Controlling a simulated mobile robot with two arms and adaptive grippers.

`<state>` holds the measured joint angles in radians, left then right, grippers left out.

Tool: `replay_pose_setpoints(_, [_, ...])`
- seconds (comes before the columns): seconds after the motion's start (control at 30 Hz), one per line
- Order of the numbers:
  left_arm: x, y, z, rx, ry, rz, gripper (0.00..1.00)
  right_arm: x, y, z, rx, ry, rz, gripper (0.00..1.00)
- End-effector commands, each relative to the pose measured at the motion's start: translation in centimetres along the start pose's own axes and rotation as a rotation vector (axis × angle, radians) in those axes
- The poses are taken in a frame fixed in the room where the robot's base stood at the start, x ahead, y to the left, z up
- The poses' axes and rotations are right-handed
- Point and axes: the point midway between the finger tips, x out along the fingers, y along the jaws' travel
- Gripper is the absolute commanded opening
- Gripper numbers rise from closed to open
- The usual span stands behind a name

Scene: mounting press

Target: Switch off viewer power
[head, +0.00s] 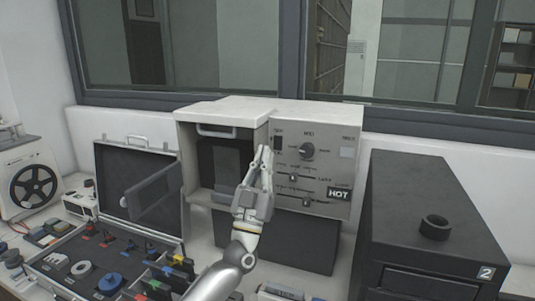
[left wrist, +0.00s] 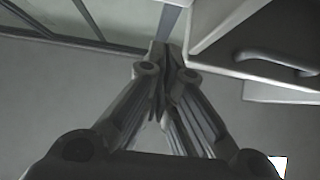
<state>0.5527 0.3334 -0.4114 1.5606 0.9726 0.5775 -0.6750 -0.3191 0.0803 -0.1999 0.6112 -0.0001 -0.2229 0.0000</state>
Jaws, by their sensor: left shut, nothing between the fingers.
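The grey-white press (head: 290,107) stands on the bench under the window. Its right-hand front panel (head: 335,160) has a small dark switch (head: 277,143) at the upper left, a round black knob (head: 307,151), sliders and a HOT sign (head: 339,194). The small labels are too blurred to tell which control is the viewer power. My left gripper (head: 263,153) is shut and empty, its fingertips pointing up just left of and below the dark switch; contact cannot be told. The left wrist view shows the closed fingers (left wrist: 161,52) beside a pale casing with a handle (left wrist: 275,62).
An open black case (head: 137,147) with small tools lies at the left, beside a reel machine (head: 33,186). A dark box (head: 430,200) with a black ring on top stands at the right. The press has an open bay (head: 208,165) left of my gripper.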

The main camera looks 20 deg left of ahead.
Motion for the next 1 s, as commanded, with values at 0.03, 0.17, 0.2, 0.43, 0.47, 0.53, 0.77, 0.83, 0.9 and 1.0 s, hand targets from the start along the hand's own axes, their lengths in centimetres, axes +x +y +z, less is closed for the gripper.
replay_pose_setpoints(0.03, [-1.1, 0.0, 0.2, -0.002, -0.003, 0.0, 0.0, 0.5, -0.1, 0.3, 0.0, -0.004, -0.001, 0.4])
replay_pose_setpoints(0.17, [-3.2, 0.0, -0.3, -0.001, -0.003, 0.0, 0.0, 1.3, 0.1, -0.5, 0.0, 0.007, 0.001, 0.4])
replay_pose_setpoints(0.2, [-3.9, 0.0, -0.4, -0.001, -0.004, 0.0, 0.0, 1.5, 0.2, -1.2, 0.0, 0.017, 0.003, 0.4])
replay_pose_setpoints(0.43, [-6.8, 0.0, -1.1, 0.0, -0.002, 0.0, 0.0, 2.3, 0.5, -4.0, 0.0, 0.062, 0.007, 0.4])
replay_pose_setpoints(0.47, [-6.9, 0.0, -1.2, 0.0, -0.002, 0.0, 0.0, 2.4, 0.5, -3.9, 0.0, 0.06, 0.007, 0.4])
replay_pose_setpoints(0.53, [-7.2, 0.0, -1.4, 0.0, -0.001, 0.0, 0.0, 2.4, 0.5, -3.4, 0.001, 0.052, 0.006, 0.4])
replay_pose_setpoints(0.77, [-7.3, 0.0, -1.4, 0.001, -0.001, 0.0, 0.0, 2.4, 0.1, -1.2, 0.001, 0.019, 0.001, 0.4])
replay_pose_setpoints(0.83, [-7.3, 0.0, -1.4, 0.0, -0.001, 0.0, 0.0, 2.4, 0.1, -1.1, 0.001, 0.018, 0.001, 0.4])
replay_pose_setpoints(0.9, [-7.3, 0.0, -1.4, 0.0, -0.001, 0.0, 0.0, 2.4, 0.1, -1.2, 0.001, 0.018, 0.001, 0.4])
replay_pose_setpoints(1.0, [-7.3, 0.0, -1.4, 0.0, -0.001, 0.0, 0.0, 2.4, 0.1, -1.3, 0.0, 0.02, 0.002, 0.4])
